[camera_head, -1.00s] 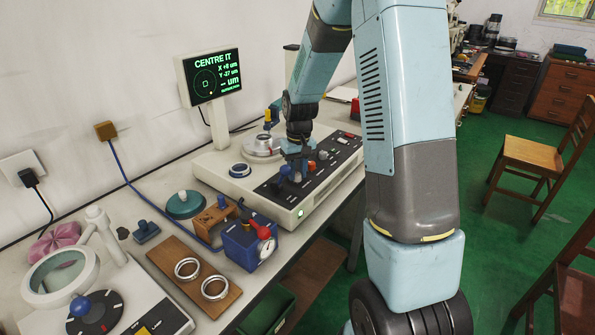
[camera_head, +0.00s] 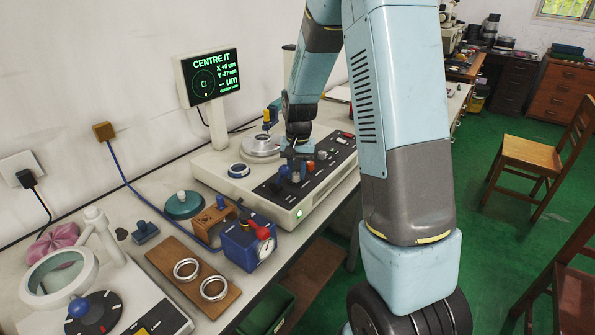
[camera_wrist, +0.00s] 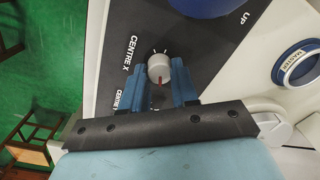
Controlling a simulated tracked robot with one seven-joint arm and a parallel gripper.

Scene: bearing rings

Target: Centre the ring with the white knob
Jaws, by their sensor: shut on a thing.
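The white knob (camera_wrist: 158,66), with a red pointer line, stands on the dark panel beside the "CENTRE X" lettering. My gripper (camera_wrist: 159,82) has its two blue fingers on either side of it and is shut on it. In the head view my gripper (camera_head: 297,158) is low over the control panel and hides the knob. A metal ring (camera_head: 263,144) sits on the round stage behind the panel. The screen (camera_head: 210,75) reads "CENTRE IT", X about +0 um and Y about -27 um, with a small square inside a circle.
Other knobs, including an orange one (camera_head: 309,167), stand close to my gripper on the panel. A wooden board (camera_head: 183,285) with two rings and a blue box (camera_head: 240,244) are nearer on the bench.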

